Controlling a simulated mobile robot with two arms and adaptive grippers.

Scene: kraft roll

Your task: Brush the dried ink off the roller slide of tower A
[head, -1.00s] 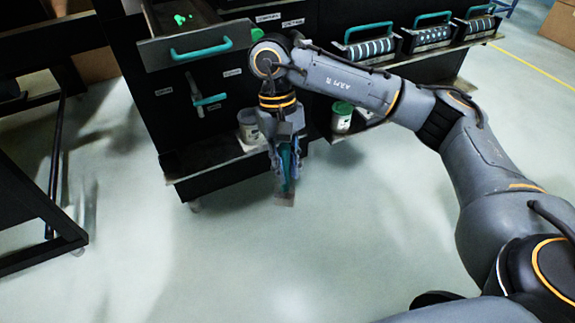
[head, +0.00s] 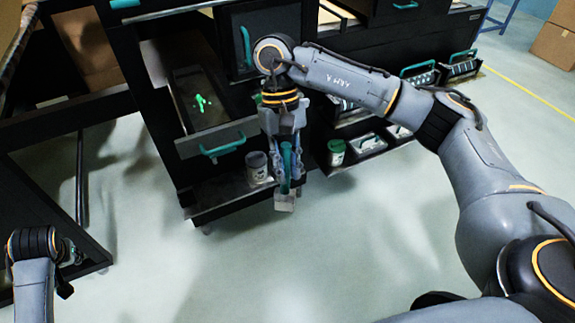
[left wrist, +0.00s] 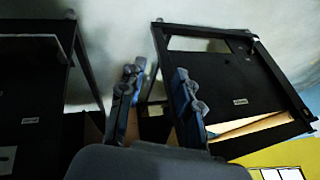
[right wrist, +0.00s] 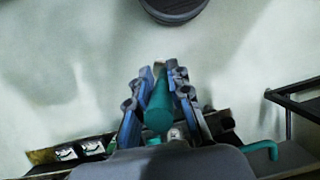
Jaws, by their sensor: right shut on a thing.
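My right gripper (head: 286,170) is shut on a brush (head: 285,200) with a green handle and a pale, flat lower end. It hangs in front of the dark tower, right of the open drawer and clear of it. The right wrist view shows the green handle (right wrist: 159,108) between the fingers. The open drawer (head: 215,137) has a green pull and bright green marks (head: 203,104) inside, which look like the ink. I cannot read which tower this is. My left gripper (head: 70,255) is at the lower left, away from the tower; its fingers (left wrist: 158,85) are apart and empty.
A green-lidded jar (head: 336,152) and trays (head: 368,144) are on the right. A black frame (head: 50,215) stands at left. The floor in front is clear.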

